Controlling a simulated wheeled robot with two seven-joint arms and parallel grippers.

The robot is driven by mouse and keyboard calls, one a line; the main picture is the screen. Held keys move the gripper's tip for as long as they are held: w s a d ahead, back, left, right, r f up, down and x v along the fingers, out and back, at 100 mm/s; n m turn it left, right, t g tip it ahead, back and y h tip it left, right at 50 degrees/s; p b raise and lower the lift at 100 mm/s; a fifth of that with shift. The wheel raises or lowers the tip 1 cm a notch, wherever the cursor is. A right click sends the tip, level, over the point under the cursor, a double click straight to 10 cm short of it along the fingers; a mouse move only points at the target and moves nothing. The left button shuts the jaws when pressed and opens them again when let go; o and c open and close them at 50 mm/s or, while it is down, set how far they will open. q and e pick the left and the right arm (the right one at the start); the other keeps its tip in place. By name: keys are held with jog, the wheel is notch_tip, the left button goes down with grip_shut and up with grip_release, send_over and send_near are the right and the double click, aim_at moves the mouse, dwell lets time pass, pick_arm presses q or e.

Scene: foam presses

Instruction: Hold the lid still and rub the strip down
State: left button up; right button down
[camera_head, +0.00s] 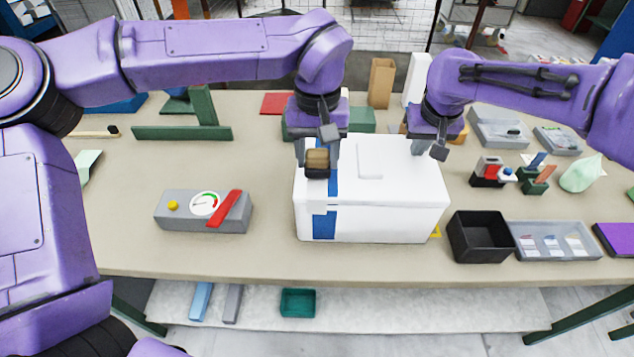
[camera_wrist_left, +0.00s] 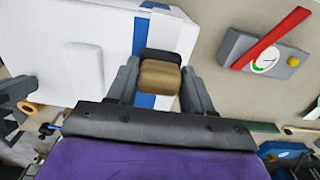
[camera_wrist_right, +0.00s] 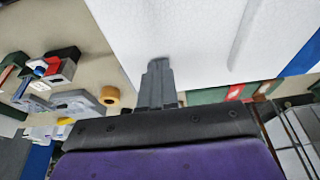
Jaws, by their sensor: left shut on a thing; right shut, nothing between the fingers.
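A white foam box with its lid (camera_head: 405,182) on stands in the middle of the table. A blue strip (camera_head: 324,226) runs across the lid's left part and down the front wall; it also shows in the left wrist view (camera_wrist_left: 147,36). My left gripper (camera_head: 318,158) is shut on a tan and black block (camera_wrist_left: 160,76), which is over the strip on the lid top and hides part of it. My right gripper (camera_head: 430,148) is shut and empty, its tips at the lid's right back part. In the right wrist view its fingertips (camera_wrist_right: 158,66) overlap the white lid; contact is unclear.
A grey gauge box (camera_head: 190,217) with a red bar lies left of the foam box. A black bin (camera_head: 480,238) and a grey tray (camera_head: 553,248) are close on the right. Green blocks (camera_head: 200,125) stand back left. The table's front left is clear.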

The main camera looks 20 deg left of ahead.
jog(key=shift+f, duration=0.2)
pick_arm(q)
jog(key=s+d+r, duration=0.2)
jog(key=s, duration=0.5)
jog(key=shift+s, duration=0.35)
jog(key=shift+d, duration=0.1)
